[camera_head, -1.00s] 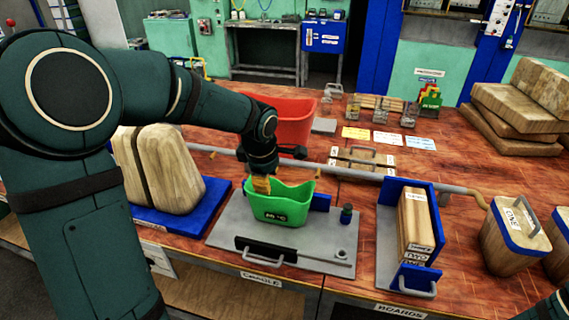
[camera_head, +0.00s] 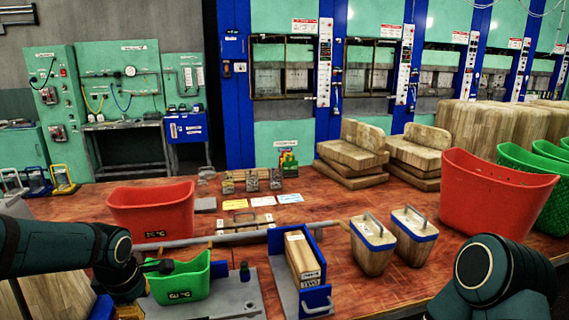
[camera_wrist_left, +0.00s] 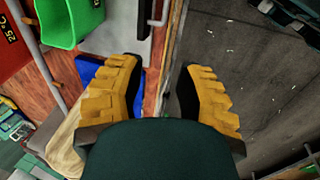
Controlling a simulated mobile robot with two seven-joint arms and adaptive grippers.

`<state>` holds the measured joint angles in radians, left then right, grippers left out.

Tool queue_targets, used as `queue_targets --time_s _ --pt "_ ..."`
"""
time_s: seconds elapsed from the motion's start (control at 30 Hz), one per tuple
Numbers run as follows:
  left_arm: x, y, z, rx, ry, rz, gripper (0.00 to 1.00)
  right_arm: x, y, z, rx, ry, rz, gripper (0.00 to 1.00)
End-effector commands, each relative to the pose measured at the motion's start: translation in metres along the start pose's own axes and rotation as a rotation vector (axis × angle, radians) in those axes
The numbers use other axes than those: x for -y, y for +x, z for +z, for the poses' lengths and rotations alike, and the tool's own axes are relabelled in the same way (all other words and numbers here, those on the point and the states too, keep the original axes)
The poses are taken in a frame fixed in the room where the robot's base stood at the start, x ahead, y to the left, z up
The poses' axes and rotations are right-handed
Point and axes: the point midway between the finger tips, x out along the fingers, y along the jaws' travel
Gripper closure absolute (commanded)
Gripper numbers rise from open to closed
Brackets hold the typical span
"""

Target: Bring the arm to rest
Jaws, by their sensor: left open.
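My left arm (camera_head: 50,248) comes in from the left, with its wrist bent downward. My left gripper (camera_wrist_left: 158,68) has yellow ridged fingers spread apart with nothing between them; in the head view they are mostly cut off at the bottom edge. The gripper is just left of the green tub (camera_head: 180,286), apart from it in the wrist view, where the tub (camera_wrist_left: 66,20) shows at the top left. The tub sits upright on a grey cradle plate (camera_head: 236,299). My right arm (camera_head: 497,278) shows at the lower right; its gripper is out of view.
A red tub (camera_head: 152,211) stands behind the green one. A blue holder (camera_head: 284,290) with boards and two lidded wooden blocks (camera_head: 373,248) stand to the right. A larger red tub (camera_head: 492,198) is at the right. Bare floor (camera_wrist_left: 255,80) lies beside the table edge.

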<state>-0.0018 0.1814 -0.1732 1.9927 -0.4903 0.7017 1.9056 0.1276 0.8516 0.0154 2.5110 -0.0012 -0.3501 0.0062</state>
Motion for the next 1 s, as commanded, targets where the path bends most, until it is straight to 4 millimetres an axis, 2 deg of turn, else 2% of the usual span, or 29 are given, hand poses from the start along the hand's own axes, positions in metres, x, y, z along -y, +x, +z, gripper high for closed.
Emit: queue_targets --time_s 0.03,0.27,0.37,0.5,0.6,0.8,0.9,1.0 --pt "0.012 0.023 0.017 0.031 0.093 -0.028 0.66 0.000 0.000 0.000 0.000 0.000 0.000 0.53" --pt "0.055 0.098 0.076 0.180 0.493 -0.038 0.66 0.000 0.000 -0.001 -0.001 0.000 0.000 0.53" --pt "0.085 0.130 0.102 0.250 0.680 -0.026 0.66 0.000 0.000 0.000 -0.001 -0.001 0.000 0.53" --pt "0.134 0.168 0.133 0.337 0.937 0.008 0.66 0.000 0.000 0.000 0.000 -0.001 0.000 0.53" --pt "0.171 0.190 0.151 0.384 1.112 0.042 0.66 0.000 0.000 0.000 -0.001 0.000 0.000 0.53" --pt "0.233 0.214 0.170 0.429 1.400 0.107 0.66 0.000 0.000 0.000 -0.001 0.000 0.000 0.53" --pt "0.252 0.218 0.174 0.434 1.491 0.127 0.66 0.000 0.000 0.000 -0.001 0.000 0.000 0.53" --pt "0.262 0.220 0.175 0.434 1.542 0.137 0.66 0.000 0.000 0.000 -0.001 0.000 0.000 0.53"
